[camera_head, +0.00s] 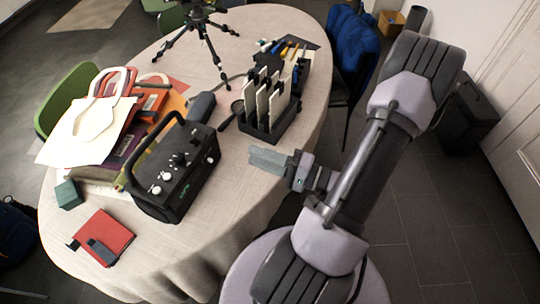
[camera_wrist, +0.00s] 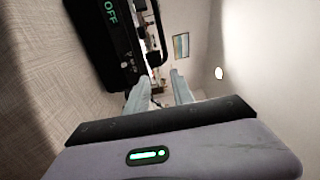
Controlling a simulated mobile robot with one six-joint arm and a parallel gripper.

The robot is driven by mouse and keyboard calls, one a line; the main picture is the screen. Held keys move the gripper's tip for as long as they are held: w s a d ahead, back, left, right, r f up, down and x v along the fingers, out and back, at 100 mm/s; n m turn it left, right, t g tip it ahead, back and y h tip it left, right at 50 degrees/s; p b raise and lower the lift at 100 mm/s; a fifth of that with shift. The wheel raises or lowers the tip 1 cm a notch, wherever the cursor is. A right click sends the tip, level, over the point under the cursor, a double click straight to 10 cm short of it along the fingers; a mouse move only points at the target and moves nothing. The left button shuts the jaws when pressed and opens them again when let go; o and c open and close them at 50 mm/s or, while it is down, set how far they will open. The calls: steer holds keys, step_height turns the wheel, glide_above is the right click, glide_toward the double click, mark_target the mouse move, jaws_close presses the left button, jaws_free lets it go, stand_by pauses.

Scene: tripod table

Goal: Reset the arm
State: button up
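My gripper (camera_head: 268,160) is over the right edge of the oval table (camera_head: 232,165) in the head view, to the right of the black radio-like box. Its two pale fingers (camera_wrist: 160,92) stand apart in the wrist view, with nothing between them. My arm reaches in from the right side of the head view, bent at its joints.
The black box with a handle (camera_head: 178,172) and a black rack with white plates (camera_head: 266,118) stand near my gripper. Bags and books (camera_head: 100,125), a red notebook (camera_head: 104,238) and a tripod (camera_head: 200,35) are also on the table. A blue-draped chair (camera_head: 352,50) stands beyond.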

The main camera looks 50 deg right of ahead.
steer(key=v, duration=0.3)
steer(key=w+a+r+n+g+y, duration=0.1)
steer(key=a+r+n+g+y, duration=0.15)
steer(key=a+n+g, duration=0.45)
steer(key=w+a+r+n+g+y, duration=0.1)
steer(key=a+r+n+g+y, duration=0.15)
steer(key=a+g, duration=0.75)
steer(key=a+r+t+h, duration=0.4)
steer(key=a+r+h, duration=0.3)
steer(key=r, duration=0.4)
steer(key=shift+s+a+n+t+h, duration=0.35)
steer(key=shift+s+n+t+h, duration=0.1)
steer(key=shift+h, duration=0.15)
